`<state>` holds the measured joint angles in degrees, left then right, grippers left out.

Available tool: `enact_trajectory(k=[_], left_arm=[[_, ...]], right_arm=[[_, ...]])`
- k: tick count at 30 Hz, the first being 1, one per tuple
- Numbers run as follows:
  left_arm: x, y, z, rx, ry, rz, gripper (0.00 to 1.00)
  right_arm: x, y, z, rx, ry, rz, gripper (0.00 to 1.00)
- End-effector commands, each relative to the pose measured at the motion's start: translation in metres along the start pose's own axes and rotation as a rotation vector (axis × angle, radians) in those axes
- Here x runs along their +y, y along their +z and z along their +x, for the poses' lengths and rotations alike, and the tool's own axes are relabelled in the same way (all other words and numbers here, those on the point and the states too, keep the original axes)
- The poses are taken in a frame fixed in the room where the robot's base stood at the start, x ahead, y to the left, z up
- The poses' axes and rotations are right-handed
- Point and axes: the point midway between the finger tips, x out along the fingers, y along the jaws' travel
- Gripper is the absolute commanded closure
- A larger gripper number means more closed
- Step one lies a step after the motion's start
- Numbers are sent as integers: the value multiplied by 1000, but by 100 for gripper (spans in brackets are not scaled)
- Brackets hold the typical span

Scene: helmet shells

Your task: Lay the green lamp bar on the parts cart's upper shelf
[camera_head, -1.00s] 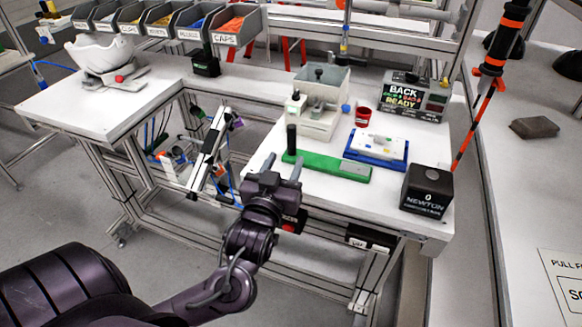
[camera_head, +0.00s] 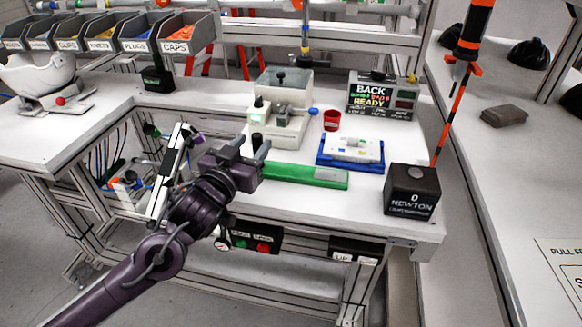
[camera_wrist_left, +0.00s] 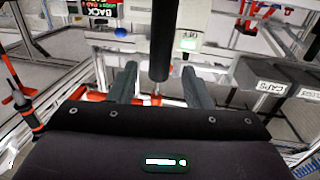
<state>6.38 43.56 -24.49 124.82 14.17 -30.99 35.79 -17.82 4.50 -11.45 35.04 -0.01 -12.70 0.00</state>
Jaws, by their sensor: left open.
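A long green bar (camera_head: 305,175) with a pale grey patch lies flat near the bench's front edge. A dark upright post (camera_head: 257,143) shows behind my fingers at its left end; whether it belongs to the bar is unclear. My left gripper (camera_head: 243,150) is open in front of that end, hiding part of it. In the left wrist view a black post (camera_wrist_left: 160,45) shows between the open fingers (camera_wrist_left: 159,82), apart from both. My right gripper is out of view. I cannot pick out a parts cart or its upper shelf for certain.
Behind the bar are a grey-white box fixture (camera_head: 283,95), a red cup (camera_head: 331,119), a blue tray (camera_head: 377,164) and a display box (camera_head: 382,96). A black cube (camera_head: 411,191) stands at the front right corner. Labelled bins (camera_head: 185,34) line the back left.

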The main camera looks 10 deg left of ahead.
Motion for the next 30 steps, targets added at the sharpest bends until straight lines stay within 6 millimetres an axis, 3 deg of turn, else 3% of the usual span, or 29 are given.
enact_trajectory(k=[6, 14, 24, 30], left_arm=[[0, -2, 26, 3, 0, 0, 55], [1, 0, 28, 1, 1, 0, 55], [1, 0, 27, 1, 0, 0, 100], [1, -1, 27, 3, 0, -1, 100]], right_arm=[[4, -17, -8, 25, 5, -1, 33], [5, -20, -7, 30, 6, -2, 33], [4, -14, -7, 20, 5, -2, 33], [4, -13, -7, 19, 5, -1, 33]])
